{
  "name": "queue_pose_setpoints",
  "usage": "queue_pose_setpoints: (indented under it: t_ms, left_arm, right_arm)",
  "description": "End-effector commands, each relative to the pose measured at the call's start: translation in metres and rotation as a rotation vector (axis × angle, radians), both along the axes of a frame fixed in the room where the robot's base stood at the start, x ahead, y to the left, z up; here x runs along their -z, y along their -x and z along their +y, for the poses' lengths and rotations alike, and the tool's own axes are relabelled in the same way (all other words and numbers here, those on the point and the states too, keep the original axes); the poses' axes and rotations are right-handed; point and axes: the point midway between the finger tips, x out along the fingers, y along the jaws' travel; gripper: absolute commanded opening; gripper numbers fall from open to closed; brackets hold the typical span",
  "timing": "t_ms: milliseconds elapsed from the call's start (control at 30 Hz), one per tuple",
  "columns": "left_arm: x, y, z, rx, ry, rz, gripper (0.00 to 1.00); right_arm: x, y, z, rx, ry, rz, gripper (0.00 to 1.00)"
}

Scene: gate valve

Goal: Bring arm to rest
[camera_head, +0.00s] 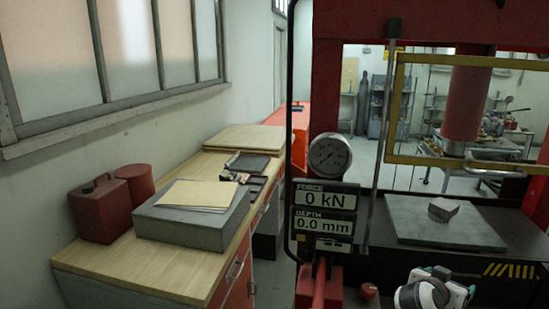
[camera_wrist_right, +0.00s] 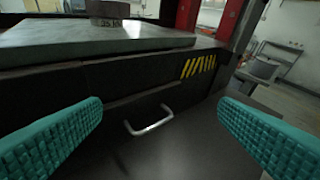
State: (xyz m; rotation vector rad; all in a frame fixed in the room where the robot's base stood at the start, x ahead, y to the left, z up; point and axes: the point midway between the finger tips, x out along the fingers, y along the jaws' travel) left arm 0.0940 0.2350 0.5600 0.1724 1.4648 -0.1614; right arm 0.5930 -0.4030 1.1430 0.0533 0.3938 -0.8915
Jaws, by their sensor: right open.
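My right arm and gripper (camera_head: 438,288) show at the bottom right of the head view, in front of the press. In the right wrist view the two teal ridged fingers of my right gripper (camera_wrist_right: 160,135) stand wide apart with nothing between them. Beyond them are a dark drawer front and its metal handle (camera_wrist_right: 150,122), apart from the fingers. My left gripper is not in view.
A red press has a gauge (camera_head: 329,155), a display reading 0 kN and 0.0 mm (camera_head: 325,208), and a steel plate (camera_head: 420,232) bearing a small grey block (camera_head: 443,208). A workbench (camera_head: 165,265) with a red canister (camera_head: 100,208) stands left.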

Motion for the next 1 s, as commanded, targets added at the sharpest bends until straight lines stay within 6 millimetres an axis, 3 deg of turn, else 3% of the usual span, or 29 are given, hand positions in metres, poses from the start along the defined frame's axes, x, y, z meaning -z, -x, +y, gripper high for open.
queue_pose_setpoints:
  t_ms: [267,400,500,700,1000]
  left_arm:
    - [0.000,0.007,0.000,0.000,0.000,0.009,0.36]
    - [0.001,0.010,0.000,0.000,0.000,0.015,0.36]
    - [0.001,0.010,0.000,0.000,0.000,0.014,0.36]
    - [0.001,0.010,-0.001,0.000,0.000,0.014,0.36]
    - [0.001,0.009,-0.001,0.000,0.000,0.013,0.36]
  right_arm:
    - [0.082,0.075,0.044,-0.185,-0.091,0.250,0.83]
    - [0.128,0.142,0.085,-0.364,-0.170,0.442,0.83]
    - [0.146,0.184,0.111,-0.482,-0.219,0.548,0.83]
    - [0.161,0.245,0.148,-0.657,-0.294,0.687,0.83]
    - [0.163,0.316,0.189,-0.864,-0.384,0.821,0.83]
